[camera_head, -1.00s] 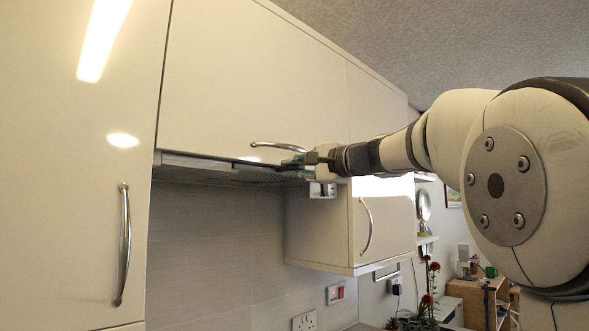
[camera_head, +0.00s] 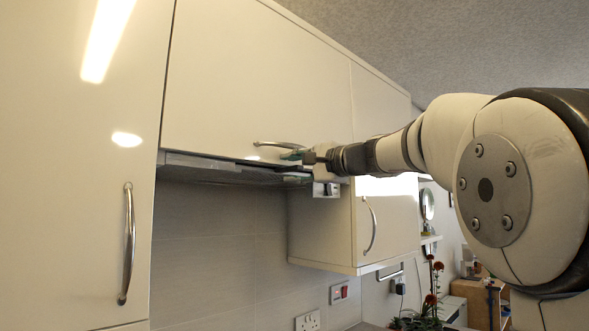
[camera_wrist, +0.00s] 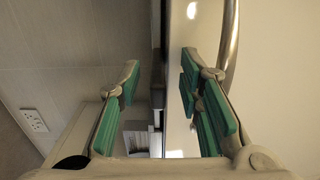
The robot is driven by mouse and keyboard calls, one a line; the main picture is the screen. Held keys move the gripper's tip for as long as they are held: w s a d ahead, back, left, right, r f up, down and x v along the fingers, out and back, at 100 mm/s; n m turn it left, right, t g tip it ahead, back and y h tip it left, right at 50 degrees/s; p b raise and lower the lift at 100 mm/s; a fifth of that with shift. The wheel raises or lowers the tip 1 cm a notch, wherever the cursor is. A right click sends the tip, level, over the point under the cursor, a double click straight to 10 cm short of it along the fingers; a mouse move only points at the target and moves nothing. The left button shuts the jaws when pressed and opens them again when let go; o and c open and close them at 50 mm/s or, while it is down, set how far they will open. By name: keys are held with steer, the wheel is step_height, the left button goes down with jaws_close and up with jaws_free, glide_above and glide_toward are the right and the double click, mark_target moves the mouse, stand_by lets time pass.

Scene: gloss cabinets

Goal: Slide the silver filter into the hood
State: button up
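The silver filter (camera_head: 215,169) shows as a thin, pale metallic strip under the wall cabinet, at the hood (camera_head: 270,183). Its outline is hard to separate from the hood's front edge, so I cannot tell how far in it sits. My gripper (camera_head: 297,157) is at the right end of this strip, just below the cabinet's bar handle. In the wrist view my gripper (camera_wrist: 159,75) is open, with green pads on either side of the narrow hood edge (camera_wrist: 158,100). The pads look apart from it, with nothing clearly held.
The bar handle (camera_head: 279,145) of the upper cabinet is close to my fingers; it also runs beside the right finger in the wrist view (camera_wrist: 230,50). A smaller cabinet (camera_head: 335,232) hangs lower, behind my gripper.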

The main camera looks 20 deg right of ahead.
steer(key=v, duration=1.2)
stand_by(0.3)
steer(key=s+a+f+n+g, duration=0.3)
steer(key=s+a+f+g, duration=0.15)
steer(key=a+f, duration=0.4)
steer(key=s+a+f+n+g, duration=0.3)
steer(key=s+a+f, duration=0.2)
steer(key=f, duration=0.7)
steer(key=s+f+n+g+h, duration=0.5)
steer(key=s+f+n, duration=0.3)
steer(key=s+f, duration=1)
step_height(320, 180, down, 3)
steer(key=shift+r+h, duration=0.25)
steer(key=shift+h, duration=0.45)
